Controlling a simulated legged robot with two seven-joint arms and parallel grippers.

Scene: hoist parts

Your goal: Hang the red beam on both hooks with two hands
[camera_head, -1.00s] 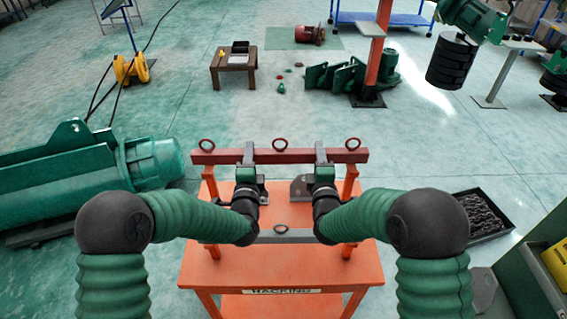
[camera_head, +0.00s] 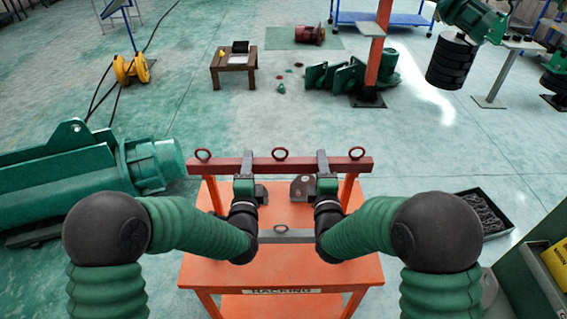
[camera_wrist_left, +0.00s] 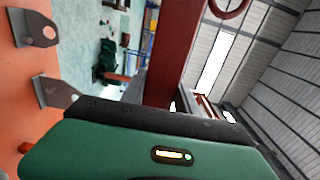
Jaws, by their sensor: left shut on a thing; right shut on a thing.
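The red beam (camera_head: 285,165) is level above the far side of the orange table, with several ring eyes along its top. My left gripper (camera_head: 248,163) is shut on it left of the middle, and my right gripper (camera_head: 322,163) is shut on it right of the middle. In the left wrist view the beam (camera_wrist_left: 178,55) rises from behind the green gripper body, with one ring (camera_wrist_left: 228,6) near the top edge. I cannot make out the two hooks in either view.
The orange table (camera_head: 280,270) has uprights under the beam's ends. A grey bar with a ring (camera_head: 284,236) and a holed grey bracket (camera_head: 302,187) are on it. A large green machine (camera_head: 80,190) lies left; a black tray of chain (camera_head: 484,212) lies right.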

